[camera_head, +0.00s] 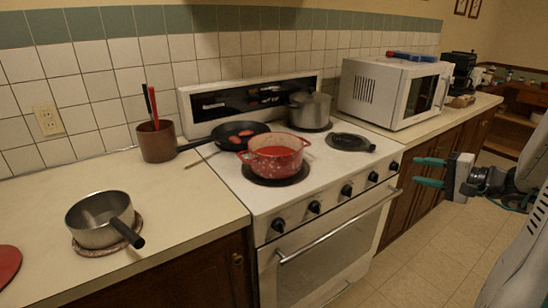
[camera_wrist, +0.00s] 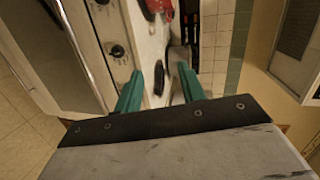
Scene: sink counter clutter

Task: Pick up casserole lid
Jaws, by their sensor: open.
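A red speckled casserole (camera_head: 275,158) stands uncovered on the front left burner, with red contents showing. A flat red disc (camera_head: 8,264), cut off by the left picture edge, lies on the left counter; I cannot tell whether it is the casserole lid. My gripper (camera_head: 416,171) is in front of the right-hand cabinets, right of the stove, its two teal fingers apart and empty, far from the disc. In the wrist view my open gripper (camera_wrist: 160,69) has the stove top beyond it, with part of the red casserole (camera_wrist: 155,6) at the top edge.
A steel saucepan (camera_head: 98,219) sits on a trivet on the left counter, its handle pointing forward. A brown utensil crock (camera_head: 156,142), black frying pan (camera_head: 238,133), steel pot (camera_head: 309,107) and microwave (camera_head: 393,90) stand further back. The floor before the stove is clear.

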